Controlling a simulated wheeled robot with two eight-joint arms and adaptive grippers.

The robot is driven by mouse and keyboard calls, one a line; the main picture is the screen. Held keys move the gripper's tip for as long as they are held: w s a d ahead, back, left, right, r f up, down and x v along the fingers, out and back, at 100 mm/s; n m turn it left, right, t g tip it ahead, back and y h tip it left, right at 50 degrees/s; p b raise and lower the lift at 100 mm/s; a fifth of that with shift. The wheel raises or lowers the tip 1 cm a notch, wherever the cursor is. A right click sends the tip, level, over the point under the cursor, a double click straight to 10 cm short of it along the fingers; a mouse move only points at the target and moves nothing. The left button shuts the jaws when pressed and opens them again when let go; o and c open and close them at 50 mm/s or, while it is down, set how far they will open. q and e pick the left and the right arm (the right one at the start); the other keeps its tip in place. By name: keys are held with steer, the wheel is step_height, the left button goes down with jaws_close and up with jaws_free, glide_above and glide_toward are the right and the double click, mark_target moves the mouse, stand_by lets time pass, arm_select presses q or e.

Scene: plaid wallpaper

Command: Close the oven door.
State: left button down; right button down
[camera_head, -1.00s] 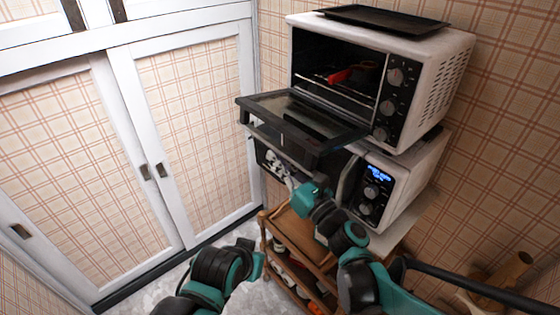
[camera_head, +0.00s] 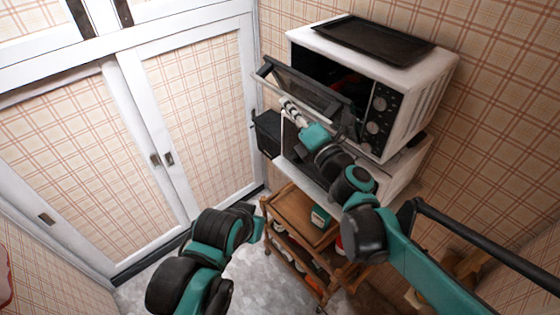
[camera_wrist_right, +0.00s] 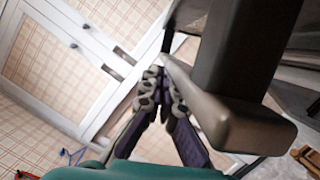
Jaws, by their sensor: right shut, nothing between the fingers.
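The white oven (camera_head: 425,85) stands on a lower white appliance. Its dark glass door (camera_head: 305,90) is partly raised, tilted outward, with the oven cavity still showing behind it. My right gripper (camera_head: 290,110) is shut and empty, close under the outer side of the door; I cannot tell whether it touches. In the right wrist view its fingers (camera_wrist_right: 158,78) are together beside a large dark bar (camera_wrist_right: 225,110), which looks like part of the door. My left arm is low at the front; its teal end (camera_head: 257,227) shows, but its fingers cannot be made out.
A black tray (camera_head: 375,38) lies on top of the oven. A dark panel (camera_head: 268,134) stands out at the lower appliance's left. A wooden cart (camera_head: 300,212) is beneath. White sliding doors (camera_head: 195,110) are to the left, with clear floor in front.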

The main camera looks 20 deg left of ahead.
mark_target(313, 80)
steer(key=w+d+r, duration=0.1)
steer(key=w+d+r+p, duration=0.1)
steer(key=w+r, duration=0.1)
steer(key=w+d+r+p, duration=0.1)
steer(key=w+r, duration=0.1)
steer(key=shift+w+d+r, duration=0.1)
steer(key=shift+w, duration=0.05)
steer(key=shift+w+d+r, duration=0.3)
steer(key=shift+w+d, duration=0.1)
steer(key=shift+w, duration=0.2)
steer(key=shift+r+p, duration=0.15)
steer(key=shift+p, duration=0.15)
steer(key=shift+w, duration=0.1)
steer(key=shift+d, duration=0.1)
